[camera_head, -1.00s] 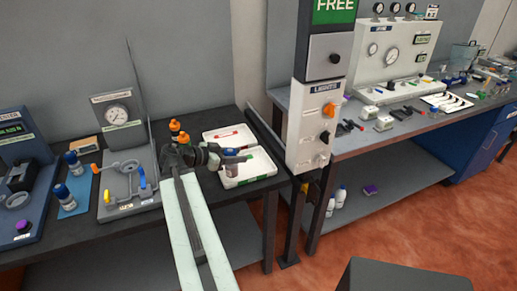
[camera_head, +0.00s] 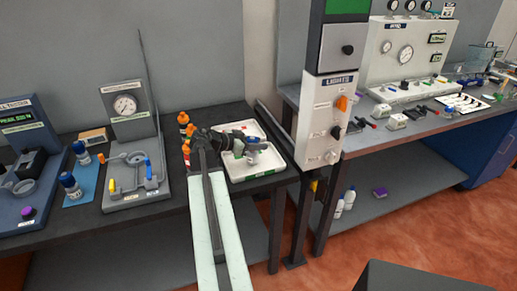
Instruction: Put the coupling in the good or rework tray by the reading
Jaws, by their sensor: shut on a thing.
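My gripper (camera_head: 239,142) is over the two white trays on the left bench, with its jaws closed. A small blue and grey piece (camera_head: 252,150), which looks like the coupling, shows at the jaw tips; the fingers partly cover it. The front white tray (camera_head: 272,168) has a green label on its near wall. The back white tray (camera_head: 262,130) lies behind it, partly hidden by my gripper. The tray labels are too small to read. A grey test stand (camera_head: 133,190) with a round dial gauge (camera_head: 125,105) stands to the left; its reading is not legible.
Orange-capped bottles (camera_head: 184,122) stand just left of my arm. Blue-and-white bottles (camera_head: 70,185) stand on a blue mat. A blue tester (camera_head: 30,145) with a green display is at far left. A tall lights panel (camera_head: 325,120) rises close to the trays' right.

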